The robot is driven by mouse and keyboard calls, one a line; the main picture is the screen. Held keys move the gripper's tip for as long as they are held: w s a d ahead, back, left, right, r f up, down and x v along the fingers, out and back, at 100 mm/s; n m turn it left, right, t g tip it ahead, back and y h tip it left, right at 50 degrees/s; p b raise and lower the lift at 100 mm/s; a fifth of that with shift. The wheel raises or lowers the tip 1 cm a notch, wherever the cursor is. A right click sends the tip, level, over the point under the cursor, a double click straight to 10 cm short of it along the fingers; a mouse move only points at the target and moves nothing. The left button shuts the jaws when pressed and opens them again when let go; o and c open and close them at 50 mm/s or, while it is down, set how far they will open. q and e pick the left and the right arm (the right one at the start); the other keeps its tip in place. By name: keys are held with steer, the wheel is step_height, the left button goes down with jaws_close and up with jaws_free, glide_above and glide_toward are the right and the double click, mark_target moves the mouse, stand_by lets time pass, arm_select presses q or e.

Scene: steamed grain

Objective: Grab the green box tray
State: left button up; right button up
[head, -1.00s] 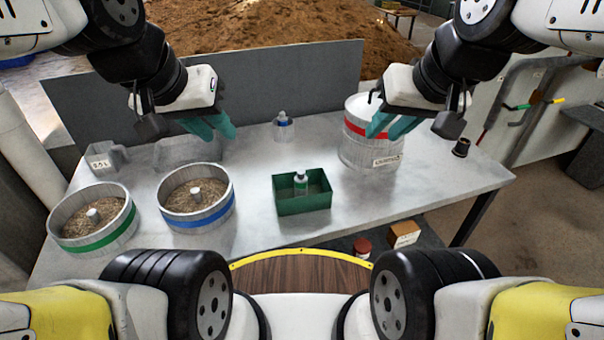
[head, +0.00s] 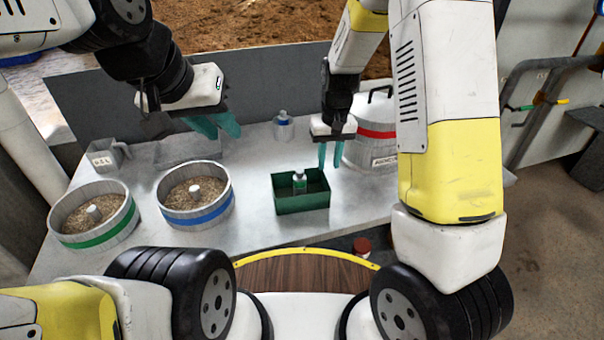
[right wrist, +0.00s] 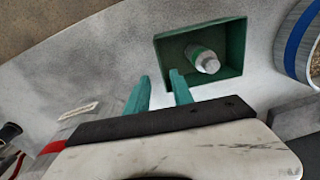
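The green box tray (head: 303,203) sits on the grey table, right of the blue-banded pot, with a small green-labelled bottle (head: 299,182) standing in it. In the right wrist view the tray (right wrist: 235,75) lies ahead of the fingertips, with the bottle (right wrist: 203,60) inside. My right gripper (head: 329,155) points down above the table, just behind and right of the tray; its teal fingers (right wrist: 158,85) are apart with nothing between them. My left gripper (head: 218,127) hangs over the back left of the table, its teal fingers slightly apart and empty, clear of the tray.
Two grain-filled pots, green-banded (head: 95,215) and blue-banded (head: 196,197), stand left of the tray. A large red-banded pot (head: 375,152) stands behind my right arm. A small bottle (head: 284,126) and a measuring jug (head: 103,158) are at the back. Table around the tray's front is clear.

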mark_target(326, 186)
step_height(326, 186, down, 10)
steer(key=shift+w+a+f, duration=0.1)
steer(key=shift+a+f, duration=0.05)
steer(key=shift+f, duration=0.05)
stand_by(0.3)
steer(key=shift+c, duration=0.5)
jaws_close()
steer(key=shift+r, duration=0.1)
stand_by(0.8)
